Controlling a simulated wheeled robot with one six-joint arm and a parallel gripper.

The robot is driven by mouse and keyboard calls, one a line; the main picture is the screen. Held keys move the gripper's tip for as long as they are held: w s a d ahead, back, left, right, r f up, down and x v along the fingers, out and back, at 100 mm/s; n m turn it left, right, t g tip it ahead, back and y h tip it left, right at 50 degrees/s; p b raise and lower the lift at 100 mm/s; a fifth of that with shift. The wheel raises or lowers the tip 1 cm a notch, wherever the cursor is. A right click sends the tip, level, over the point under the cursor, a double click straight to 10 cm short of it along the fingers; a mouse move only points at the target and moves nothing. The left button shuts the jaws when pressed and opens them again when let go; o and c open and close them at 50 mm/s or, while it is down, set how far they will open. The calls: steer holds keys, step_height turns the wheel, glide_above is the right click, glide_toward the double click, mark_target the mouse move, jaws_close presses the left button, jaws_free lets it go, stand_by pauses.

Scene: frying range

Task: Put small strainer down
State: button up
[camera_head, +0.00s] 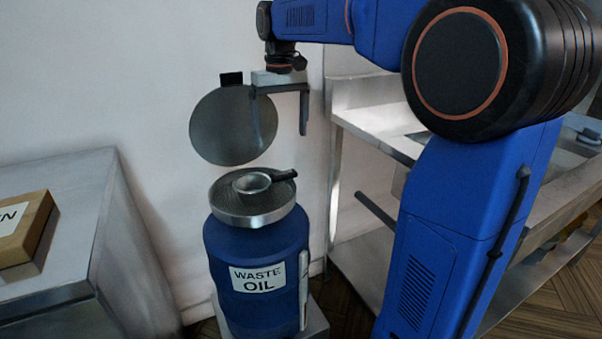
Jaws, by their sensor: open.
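The small strainer (252,183) is a grey metal cup with a dark handle (284,175) pointing right. It rests on the round mesh-topped metal rim (252,215) of a blue waste oil drum (252,249). My gripper (281,128) is above the strainer, pointing down, with its two fingers spread apart. Nothing shows between the fingers, and they are clear of the strainer and its handle. The round metal lid (228,127) stands upright behind the drum, partly covered by my left finger.
A metal table (60,185) at left holds a cardboard box (22,228). A steel counter with a lower shelf (355,255) stands at right, partly behind my arm. The white wall is close behind the drum. A slim pale object (303,290) stands against the drum's right side.

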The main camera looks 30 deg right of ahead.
steer(key=s+f+t, duration=0.1)
steer(key=s+f, duration=0.5)
steer(key=s, duration=0.3)
steer(key=s+f+t, duration=0.2)
steer(key=s+f, duration=0.4)
steer(key=s, duration=0.4)
steer(key=s+f+t, duration=0.1)
steer(key=s+f, duration=0.4)
steer(key=s, duration=0.5)
steer(key=shift+s+f+t, duration=0.25)
steer(key=shift+f+t, duration=0.15)
steer(key=shift+a, duration=0.1)
